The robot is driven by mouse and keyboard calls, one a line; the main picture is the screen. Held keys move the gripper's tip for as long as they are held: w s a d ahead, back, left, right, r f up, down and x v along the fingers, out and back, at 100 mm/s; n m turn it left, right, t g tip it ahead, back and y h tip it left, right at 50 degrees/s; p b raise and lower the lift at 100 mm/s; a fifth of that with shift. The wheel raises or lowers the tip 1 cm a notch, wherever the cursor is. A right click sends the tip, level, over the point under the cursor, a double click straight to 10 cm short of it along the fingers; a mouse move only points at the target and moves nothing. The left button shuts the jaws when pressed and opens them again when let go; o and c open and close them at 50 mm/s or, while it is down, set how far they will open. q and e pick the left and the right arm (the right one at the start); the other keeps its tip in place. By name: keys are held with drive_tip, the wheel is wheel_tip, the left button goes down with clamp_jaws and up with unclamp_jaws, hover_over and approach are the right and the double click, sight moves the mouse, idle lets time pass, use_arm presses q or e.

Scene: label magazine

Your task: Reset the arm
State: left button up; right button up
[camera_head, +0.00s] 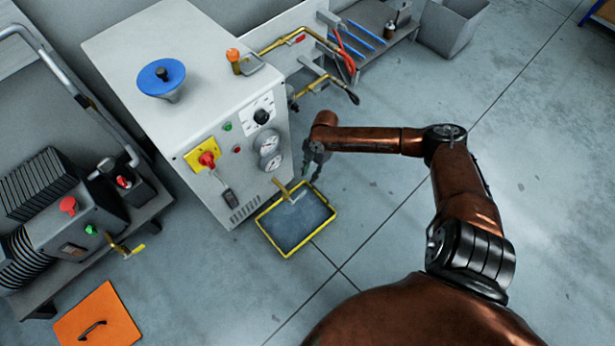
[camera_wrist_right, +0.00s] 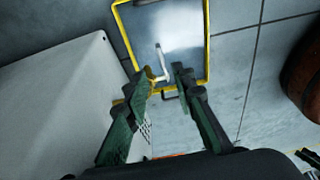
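My right gripper (camera_head: 310,172) is at the front right of the white machine cabinet (camera_head: 150,65), above the right side of a yellow-rimmed tray (camera_head: 325,203) on the floor. In the right wrist view my right gripper (camera_wrist_right: 165,80) has its two green-and-dark fingers apart, with nothing held between them. A brass spout (camera_head: 283,188) with a pale end juts from the cabinet over the tray. In the wrist view the pale spout end (camera_wrist_right: 160,62) shows beyond the fingertips, close to the left one.
The cabinet carries a blue funnel (camera_head: 161,77), a red switch (camera_head: 207,159) and gauges (camera_head: 268,142). An orange panel (camera_head: 98,318) lies at lower left. The floor at right is clear.

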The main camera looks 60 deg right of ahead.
drive_tip(key=shift+r, duration=0.2)
idle(0.5)
